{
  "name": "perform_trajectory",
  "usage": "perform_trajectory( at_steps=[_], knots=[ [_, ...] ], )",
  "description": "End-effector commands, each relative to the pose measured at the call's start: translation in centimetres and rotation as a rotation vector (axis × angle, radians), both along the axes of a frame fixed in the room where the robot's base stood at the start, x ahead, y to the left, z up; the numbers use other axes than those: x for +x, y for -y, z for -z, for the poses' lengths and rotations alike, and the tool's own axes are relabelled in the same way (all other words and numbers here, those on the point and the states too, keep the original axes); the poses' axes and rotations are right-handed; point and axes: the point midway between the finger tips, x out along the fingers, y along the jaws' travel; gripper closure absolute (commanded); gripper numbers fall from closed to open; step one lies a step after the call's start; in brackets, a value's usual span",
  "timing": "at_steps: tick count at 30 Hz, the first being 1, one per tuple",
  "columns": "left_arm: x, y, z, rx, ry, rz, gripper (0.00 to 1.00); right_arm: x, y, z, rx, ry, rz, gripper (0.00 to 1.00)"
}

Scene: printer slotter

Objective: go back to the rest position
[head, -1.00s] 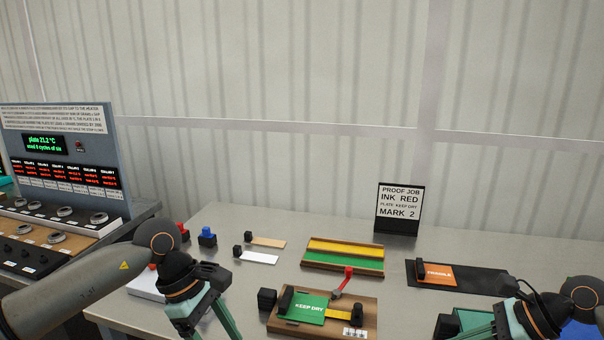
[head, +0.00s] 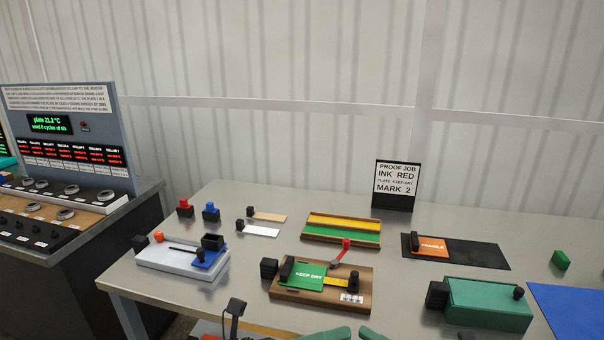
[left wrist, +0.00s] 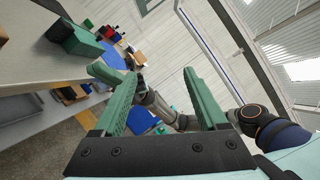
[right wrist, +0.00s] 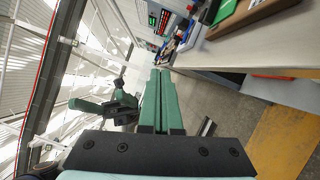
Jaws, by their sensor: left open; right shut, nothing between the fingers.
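My left gripper (left wrist: 145,73) is open and empty in the left wrist view, with its two green fingers wide apart. My right gripper (right wrist: 160,73) is shut with nothing between its fingers in the right wrist view. In the head view, only green finger parts and a black arm part show at the bottom edge, in front of the bench (head: 190,307). I cannot tell from that view which arm they belong to. Neither gripper touches anything on the bench.
A wooden jig (head: 318,300) holds a green KEEP DRY plate (head: 304,279). An orange FRAGILE plate (head: 433,247) lies on a black mat (head: 481,253). A white-and-blue device (head: 180,258), green box (head: 488,304) and job sign (head: 396,184) stand on the bench. A control panel (head: 68,134) is at left.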

Motion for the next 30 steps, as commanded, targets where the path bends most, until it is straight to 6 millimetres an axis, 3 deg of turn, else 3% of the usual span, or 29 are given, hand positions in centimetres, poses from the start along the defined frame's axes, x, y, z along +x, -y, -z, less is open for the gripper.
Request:
perform_trajectory(
  at_steps=[5, 8, 11, 14, 18, 21, 25, 30],
  knots=[
    [2.7, -3.5, 2.8, -0.29, -0.521, -0.248, 0.25, -0.6, 1.1, 4.0, 0.349, -0.357, 0.224, 1.0],
    [3.7, -6.6, 6.5, -0.438, -0.817, -0.39, 0.25, -1.5, 2.2, 7.1, 0.53, -0.564, 0.357, 1.0],
    [3.4, -10.0, 11.5, -0.58, -1.114, -0.538, 0.25, -3.3, 3.3, 11.0, 0.706, -0.778, 0.498, 1.0],
    [1.4, -13.5, 17.3, -0.718, -1.408, -0.692, 0.25, -6.0, 4.1, 15.1, 0.875, -0.991, 0.643, 1.0],
    [-3.9, -17.5, 25.0, -0.895, -1.774, -0.902, 0.25, -11.0, 4.7, 20.4, 1.085, -1.265, 0.842, 1.0],
    [-7.9, -19.4, 28.8, -0.992, -1.963, -1.02, 0.25, -14.2, 4.6, 23.0, 1.192, -1.408, 0.952, 1.0],
    [-11.7, -20.7, 31.5, -1.07, -2.111, -1.119, 0.25, -17.0, 4.4, 24.9, 1.278, -1.522, 1.044, 1.0],
    [-13.4, -21.2, 32.5, -1.104, -2.173, -1.163, 0.25, -18.3, 4.2, 25.6, 1.314, -1.572, 1.083, 1.0]
  ],
)
